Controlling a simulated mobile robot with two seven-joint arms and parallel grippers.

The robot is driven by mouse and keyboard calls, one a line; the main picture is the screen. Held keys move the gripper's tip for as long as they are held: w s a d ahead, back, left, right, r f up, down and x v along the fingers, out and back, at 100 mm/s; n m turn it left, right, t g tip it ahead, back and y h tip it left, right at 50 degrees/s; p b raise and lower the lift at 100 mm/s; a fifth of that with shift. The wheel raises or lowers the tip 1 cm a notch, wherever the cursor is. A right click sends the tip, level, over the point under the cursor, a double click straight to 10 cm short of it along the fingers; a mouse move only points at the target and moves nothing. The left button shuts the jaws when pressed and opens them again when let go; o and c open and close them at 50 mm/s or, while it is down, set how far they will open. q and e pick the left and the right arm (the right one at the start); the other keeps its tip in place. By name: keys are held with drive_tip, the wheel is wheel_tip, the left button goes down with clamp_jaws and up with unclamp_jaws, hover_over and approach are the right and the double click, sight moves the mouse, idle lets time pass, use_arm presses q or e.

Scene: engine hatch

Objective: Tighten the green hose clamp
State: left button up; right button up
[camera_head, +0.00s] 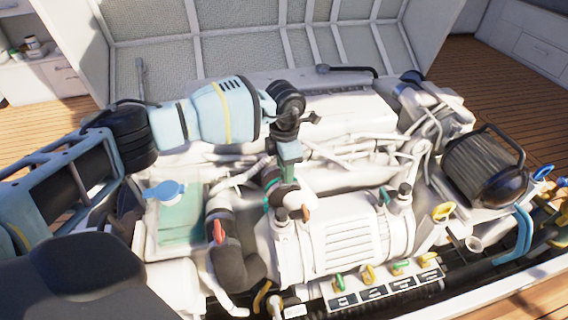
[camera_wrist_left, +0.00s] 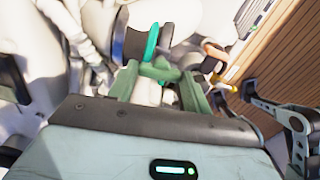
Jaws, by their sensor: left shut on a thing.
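The green hose clamp (camera_head: 267,187) is a thin ring around a dark hose end beside the white engine housing. It also shows in the left wrist view as a bright green band (camera_wrist_left: 152,42) around a dark and pale hose joint. My left gripper (camera_head: 289,172) points down at the clamp from above. In the left wrist view its green fingers (camera_wrist_left: 160,72) come together at the clamp's near side, shut on it. The exact grip point is small and partly hidden by the fingers. My right gripper is in neither view.
A red-handled part (camera_head: 219,232) sits on the dark hose at front left. An orange tab (camera_head: 306,212) stands close to my left gripper. Several coloured valve handles (camera_head: 369,274) line the front above labels. A black-handled cylinder (camera_head: 484,168) stands right. A blue-capped tank (camera_head: 181,218) stands left.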

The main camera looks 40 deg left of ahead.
use_arm(q)
drive_tip(key=shift+m, duration=0.5)
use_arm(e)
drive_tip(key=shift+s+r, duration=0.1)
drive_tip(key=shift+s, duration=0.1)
use_arm(q)
drive_tip(key=shift+m, duration=0.3)
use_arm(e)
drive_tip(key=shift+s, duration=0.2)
use_arm(q)
drive_tip(key=o, duration=1)
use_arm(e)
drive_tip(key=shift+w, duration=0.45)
